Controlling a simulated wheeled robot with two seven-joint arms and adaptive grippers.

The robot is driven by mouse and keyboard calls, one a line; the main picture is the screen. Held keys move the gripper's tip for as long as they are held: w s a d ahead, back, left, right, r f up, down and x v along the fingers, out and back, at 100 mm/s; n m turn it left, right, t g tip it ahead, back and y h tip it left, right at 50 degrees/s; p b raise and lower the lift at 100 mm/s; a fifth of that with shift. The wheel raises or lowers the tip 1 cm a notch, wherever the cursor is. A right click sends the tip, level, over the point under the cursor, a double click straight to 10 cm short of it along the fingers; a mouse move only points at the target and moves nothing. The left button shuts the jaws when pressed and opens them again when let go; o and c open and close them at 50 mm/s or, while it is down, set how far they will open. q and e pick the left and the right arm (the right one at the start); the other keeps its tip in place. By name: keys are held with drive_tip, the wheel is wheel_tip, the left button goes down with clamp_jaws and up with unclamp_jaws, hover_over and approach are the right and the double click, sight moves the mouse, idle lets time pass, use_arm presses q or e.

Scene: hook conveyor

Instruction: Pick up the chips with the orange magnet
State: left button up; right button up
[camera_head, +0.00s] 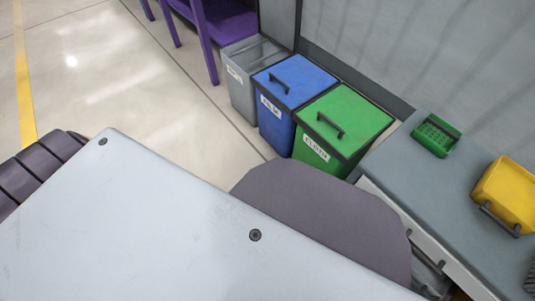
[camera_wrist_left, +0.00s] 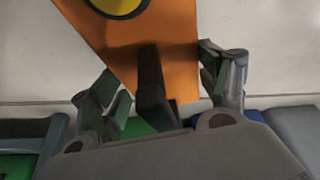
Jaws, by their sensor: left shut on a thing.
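The orange magnet (camera_wrist_left: 181,55) fills the upper middle of the left wrist view, with a dark-ringed yellow disc on it, cut off by the top edge. A black handle (camera_wrist_left: 152,85) runs from it down between the fingers. My left gripper (camera_wrist_left: 163,88) has one finger on each side and is shut on the orange magnet. The head view shows neither the magnet nor my grippers. I cannot make out any chips in either view.
Grey (camera_head: 240,90), blue (camera_head: 285,110) and green (camera_head: 325,140) lidded bins stand along the wall. A grey counter (camera_head: 405,165) at right holds a green tray (camera_head: 445,151) and a yellow container (camera_head: 506,195). A purple rack (camera_head: 205,40) stands behind. The floor (camera_head: 90,80) at left is clear.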

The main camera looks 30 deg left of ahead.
use_arm(q)
drive_tip(key=shift+w, duration=0.15)
use_arm(e)
drive_tip(key=shift+s+f, duration=0.1)
drive_tip(key=shift+s, duration=0.2)
idle(0.3)
use_arm(q)
drive_tip(key=shift+f, duration=0.1)
use_arm(e)
drive_tip(key=shift+f, duration=0.1)
use_arm(q)
drive_tip(key=shift+f, duration=0.1)
use_arm(e)
drive_tip(key=shift+w, duration=0.3)
use_arm(q)
drive_tip(key=shift+f, duration=0.25)
use_arm(e)
drive_tip(key=shift+s+f, duration=0.15)
drive_tip(key=shift+s, duration=0.15)
idle(0.4)
use_arm(q)
drive_tip(key=shift+f+b, duration=0.15)
drive_tip(key=shift+b, duration=0.15)
use_arm(e)
drive_tip(key=shift+w, duration=0.3)
